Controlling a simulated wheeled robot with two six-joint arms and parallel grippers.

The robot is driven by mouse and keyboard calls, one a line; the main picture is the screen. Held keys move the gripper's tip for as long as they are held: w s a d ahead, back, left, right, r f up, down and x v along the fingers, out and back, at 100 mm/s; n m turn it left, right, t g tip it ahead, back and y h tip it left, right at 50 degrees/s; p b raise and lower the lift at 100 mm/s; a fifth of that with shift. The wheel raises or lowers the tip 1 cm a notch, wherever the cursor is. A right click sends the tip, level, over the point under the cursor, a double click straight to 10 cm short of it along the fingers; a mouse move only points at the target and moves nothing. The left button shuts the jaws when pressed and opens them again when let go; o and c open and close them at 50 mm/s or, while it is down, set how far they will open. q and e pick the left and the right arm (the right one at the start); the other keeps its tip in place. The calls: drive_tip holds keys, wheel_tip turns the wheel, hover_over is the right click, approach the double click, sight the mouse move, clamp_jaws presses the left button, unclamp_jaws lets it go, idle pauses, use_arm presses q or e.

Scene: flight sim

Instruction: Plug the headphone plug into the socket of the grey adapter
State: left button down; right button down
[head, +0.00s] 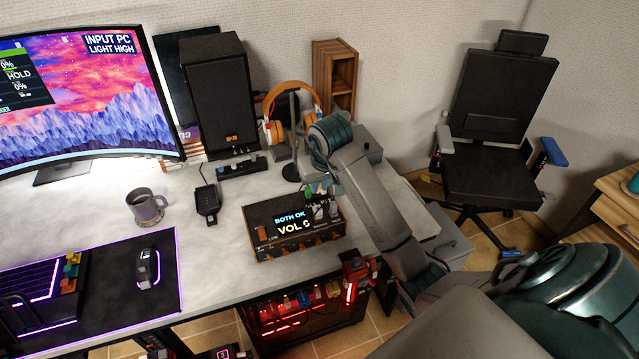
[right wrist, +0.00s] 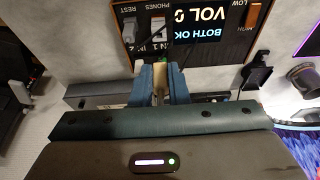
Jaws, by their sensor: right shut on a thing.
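The amplifier box (head: 294,225) has a lit screen reading BOTH OK and VOL; its front also shows in the right wrist view (right wrist: 200,22), with a PHONES label. My right gripper (head: 328,188) is over the box's right part. In the right wrist view its two blue fingers (right wrist: 155,84) are shut on a small pale piece (right wrist: 157,72), apparently the headphone plug, in front of the PHONES area. The fingers hide most of it. Orange headphones (head: 291,105) hang on a dark stand behind. My left gripper is not in view.
A black speaker (head: 215,92) and a wooden shelf box (head: 335,75) stand at the back. A grey mug (head: 146,206), a small black device (head: 207,203) and a mouse (head: 148,268) are to the left.

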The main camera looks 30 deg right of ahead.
drive_tip(key=shift+f+b, duration=1.95)
drive_tip(key=shift+f, duration=0.65)
drive_tip(key=shift+b, duration=0.35)
drive_tip(key=shift+f+b, duration=0.5)
drive_tip(key=shift+f, duration=0.1)
drive_tip(key=shift+r, duration=0.2)
drive_tip(key=shift+r+p, duration=1.25)
drive_tip(key=shift+r, duration=0.55)
